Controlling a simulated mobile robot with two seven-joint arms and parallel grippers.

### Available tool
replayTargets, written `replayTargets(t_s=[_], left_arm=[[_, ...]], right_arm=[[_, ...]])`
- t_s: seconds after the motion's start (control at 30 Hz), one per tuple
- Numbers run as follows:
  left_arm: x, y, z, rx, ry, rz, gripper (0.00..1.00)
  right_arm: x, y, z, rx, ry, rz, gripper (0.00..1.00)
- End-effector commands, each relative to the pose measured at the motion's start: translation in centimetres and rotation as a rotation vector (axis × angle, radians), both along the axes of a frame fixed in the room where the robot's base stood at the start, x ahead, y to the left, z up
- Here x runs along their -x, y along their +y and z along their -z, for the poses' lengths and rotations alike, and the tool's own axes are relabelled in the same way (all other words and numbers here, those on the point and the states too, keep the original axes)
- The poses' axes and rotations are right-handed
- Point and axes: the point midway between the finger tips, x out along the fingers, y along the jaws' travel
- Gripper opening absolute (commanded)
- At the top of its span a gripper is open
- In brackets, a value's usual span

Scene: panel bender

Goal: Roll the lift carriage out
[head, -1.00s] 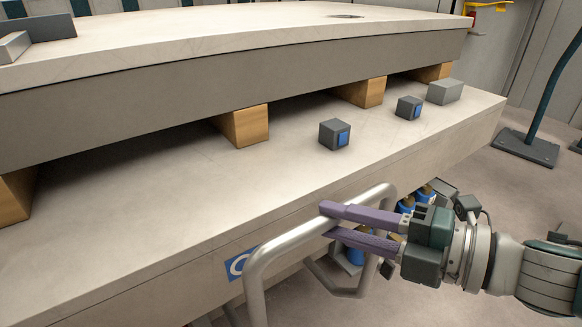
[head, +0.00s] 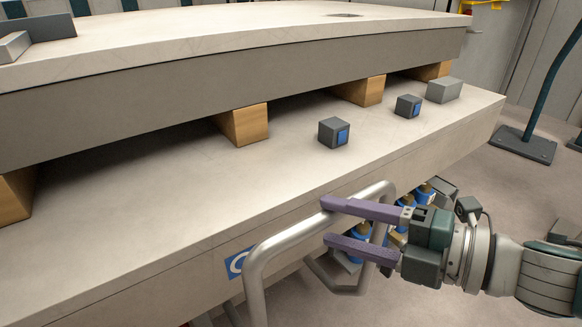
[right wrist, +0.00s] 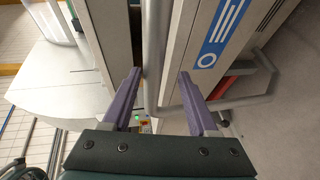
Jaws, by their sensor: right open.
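The lift carriage (head: 180,205) is a long pale slab in the head view, with a blue label on its front side. A grey tubular handle (head: 280,243) sticks out from that side. My right gripper (head: 327,221) has purple fingers spread apart at the handle's upper bar, and nothing is clamped. In the right wrist view the handle bar (right wrist: 156,50) runs between the two fingertips (right wrist: 160,73); whether it touches either finger I cannot tell. My left gripper is not in view.
Wooden blocks (head: 245,125) hold an upper slab (head: 240,85) above the carriage. Small grey blocks with blue faces (head: 334,132) sit on the carriage top. A post on a dark base (head: 524,145) stands at right.

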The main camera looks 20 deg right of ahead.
Motion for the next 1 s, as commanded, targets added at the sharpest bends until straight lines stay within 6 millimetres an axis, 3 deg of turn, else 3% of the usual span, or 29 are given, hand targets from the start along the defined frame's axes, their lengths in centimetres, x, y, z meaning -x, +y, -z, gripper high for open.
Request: replayTargets(t_s=[0.27,0.7,1.0], left_arm=[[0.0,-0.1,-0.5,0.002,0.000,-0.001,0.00],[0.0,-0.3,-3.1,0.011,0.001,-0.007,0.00],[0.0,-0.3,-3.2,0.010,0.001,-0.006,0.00]], right_arm=[[0.5,-0.5,-0.5,-0.004,-0.003,0.000,0.59],[6.3,-5.9,-1.9,0.000,0.001,0.000,0.59],[7.2,-6.7,-2.0,-0.001,-0.001,0.000,0.59]])
